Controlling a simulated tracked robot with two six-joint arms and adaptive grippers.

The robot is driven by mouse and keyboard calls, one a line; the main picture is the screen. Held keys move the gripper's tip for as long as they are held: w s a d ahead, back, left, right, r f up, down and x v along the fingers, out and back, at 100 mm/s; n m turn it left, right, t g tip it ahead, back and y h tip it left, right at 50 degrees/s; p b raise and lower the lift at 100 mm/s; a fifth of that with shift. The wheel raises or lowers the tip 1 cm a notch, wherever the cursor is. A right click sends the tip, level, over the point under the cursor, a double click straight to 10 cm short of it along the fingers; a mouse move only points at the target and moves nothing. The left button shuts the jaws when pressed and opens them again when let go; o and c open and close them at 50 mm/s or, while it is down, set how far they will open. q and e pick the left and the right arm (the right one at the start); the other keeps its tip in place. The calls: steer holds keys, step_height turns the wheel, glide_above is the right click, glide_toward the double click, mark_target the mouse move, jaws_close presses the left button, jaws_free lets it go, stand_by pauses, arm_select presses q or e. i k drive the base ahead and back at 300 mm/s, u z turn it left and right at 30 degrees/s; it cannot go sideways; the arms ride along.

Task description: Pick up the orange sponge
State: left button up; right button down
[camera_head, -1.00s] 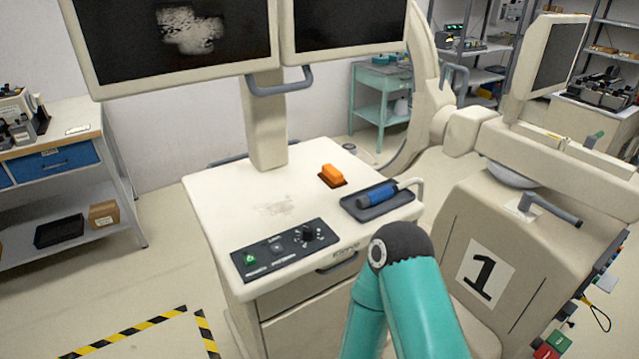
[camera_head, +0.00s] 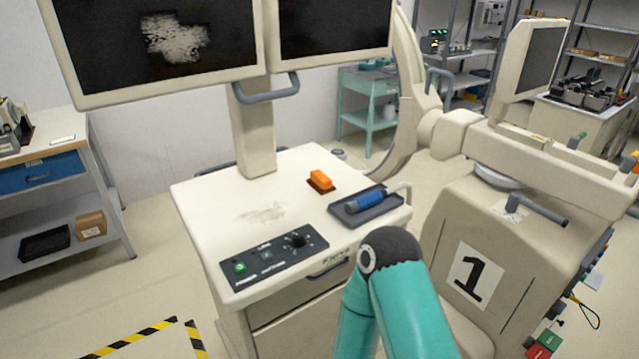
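The orange sponge (camera_head: 321,180) lies on the white top of the cart (camera_head: 215,200), toward its back right, on a small dark patch. A blue-handled tool (camera_head: 364,200) lies in a dark tray (camera_head: 381,211) just in front and to the right of the sponge. A teal arm link of mine with a dark rounded joint rises at the bottom, in front of the cart. Neither of my grippers shows in this view.
A control panel (camera_head: 273,254) with a knob and green button sits at the cart's front edge. Two monitors (camera_head: 160,45) stand over its back. A beige machine marked 1 (camera_head: 475,275) stands close on the right. The cart's middle top is clear, with a grey smudge.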

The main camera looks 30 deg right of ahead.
mark_target(321, 184)
steer(key=z, duration=1.3)
steer(key=i, duration=0.1)
steer(key=u, duration=2.9)
steer(key=k, duration=2.05)
steer(key=z, duration=1.1)
steer(key=i, duration=1)
